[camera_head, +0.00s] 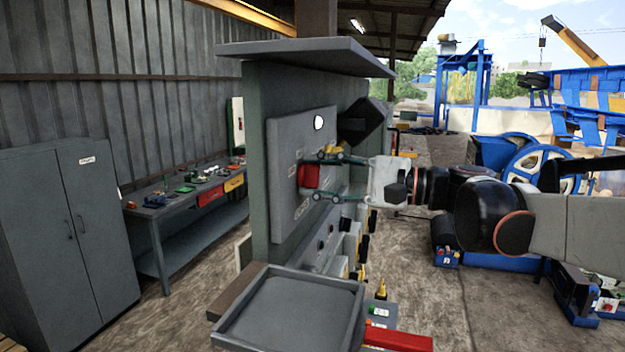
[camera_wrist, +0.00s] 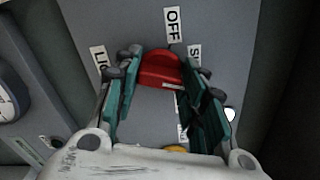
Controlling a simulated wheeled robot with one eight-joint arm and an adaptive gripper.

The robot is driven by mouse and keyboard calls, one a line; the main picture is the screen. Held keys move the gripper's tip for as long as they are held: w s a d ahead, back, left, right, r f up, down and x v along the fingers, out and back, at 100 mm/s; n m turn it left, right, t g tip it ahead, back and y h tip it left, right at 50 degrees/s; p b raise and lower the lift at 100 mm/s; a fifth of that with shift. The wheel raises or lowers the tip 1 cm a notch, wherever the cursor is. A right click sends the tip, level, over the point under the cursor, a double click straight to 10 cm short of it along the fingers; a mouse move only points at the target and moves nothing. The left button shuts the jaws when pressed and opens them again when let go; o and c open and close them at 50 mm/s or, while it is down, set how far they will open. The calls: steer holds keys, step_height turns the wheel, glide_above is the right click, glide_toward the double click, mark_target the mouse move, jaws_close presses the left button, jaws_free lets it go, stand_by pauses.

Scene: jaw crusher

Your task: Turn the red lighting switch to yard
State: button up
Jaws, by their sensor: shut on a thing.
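The red lighting switch (camera_head: 309,176) is on the grey panel (camera_head: 288,205) of the upright cabinet. In the wrist view it shows as a red knob (camera_wrist: 161,69) with a small white mark on its near edge. My gripper (camera_head: 322,175) reaches in from the right, level with the switch. Its teal fingers (camera_wrist: 158,72) lie on either side of the knob and are shut on it. A label OFF (camera_wrist: 173,25) stands beyond the knob. Labels at its left and right are partly hidden by the fingers, and no yard label can be read.
A roof plate (camera_head: 305,55) juts out over the panel. Smaller controls (camera_head: 322,243) sit lower on the cabinet, and a grey tray (camera_head: 290,312) stands in front below. A round gauge (camera_wrist: 10,102) is left of the switch in the wrist view. A workbench (camera_head: 180,205) is behind left.

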mark_target(301, 119)
steer(key=m, duration=0.3)
steer(key=shift+m, duration=0.4)
steer(key=shift+m+b, duration=0.3)
steer(key=shift+m, duration=1.6)
steer(key=shift+f, duration=0.1)
steer(key=o, duration=1.1)
steer(key=shift+c, duration=0.2)
step_height(301, 119, up, 10)
steer(key=shift+r, duration=0.1)
